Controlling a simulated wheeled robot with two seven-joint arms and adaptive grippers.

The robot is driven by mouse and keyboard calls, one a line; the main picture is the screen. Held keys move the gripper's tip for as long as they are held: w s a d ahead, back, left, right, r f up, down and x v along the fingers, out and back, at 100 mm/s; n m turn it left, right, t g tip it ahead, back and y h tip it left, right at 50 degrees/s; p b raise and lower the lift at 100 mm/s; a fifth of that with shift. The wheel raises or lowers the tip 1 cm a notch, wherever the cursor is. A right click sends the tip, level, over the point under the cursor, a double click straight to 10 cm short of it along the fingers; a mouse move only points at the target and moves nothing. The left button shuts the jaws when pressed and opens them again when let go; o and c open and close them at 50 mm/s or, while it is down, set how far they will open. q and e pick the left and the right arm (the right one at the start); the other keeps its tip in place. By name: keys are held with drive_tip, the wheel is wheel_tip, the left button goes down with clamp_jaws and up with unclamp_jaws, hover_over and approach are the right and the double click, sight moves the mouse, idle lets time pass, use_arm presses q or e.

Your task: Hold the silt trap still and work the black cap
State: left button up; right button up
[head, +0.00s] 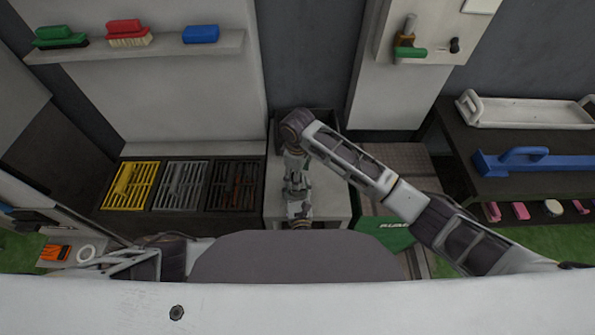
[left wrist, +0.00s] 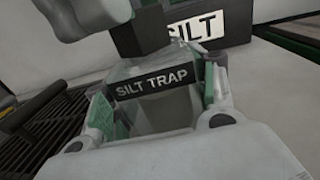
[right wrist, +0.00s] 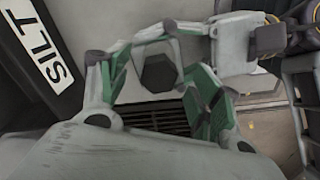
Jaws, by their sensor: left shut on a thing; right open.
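The silt trap (left wrist: 165,108) is a clear box with a dark "SILT TRAP" label in the left wrist view. My left gripper (left wrist: 158,112) is shut on it, one finger on each side. The black cap (left wrist: 150,30) stands above the trap. In the right wrist view the black cap (right wrist: 158,73) is a dark hexagon between the open green-padded fingers of my right gripper (right wrist: 160,75); I cannot tell whether they touch it. In the head view my right gripper (head: 299,212) points down over the pale bench.
A dark box labelled SILT (left wrist: 232,22) stands behind the trap. Yellow (head: 131,186), grey (head: 181,186) and dark (head: 232,186) grates lie left of the bench (head: 335,205). A green crate (head: 385,235) stands to the right. A dark table (head: 520,185) is farther right.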

drive_tip(key=shift+f, duration=0.75)
drive_tip(key=shift+c, duration=0.5)
drive_tip(key=c, duration=1.2)
drive_tip(key=shift+n, duration=0.3)
drive_tip(key=n, duration=0.4)
drive_tip(key=shift+w, duration=0.15)
drive_tip(key=shift+n, duration=0.7)
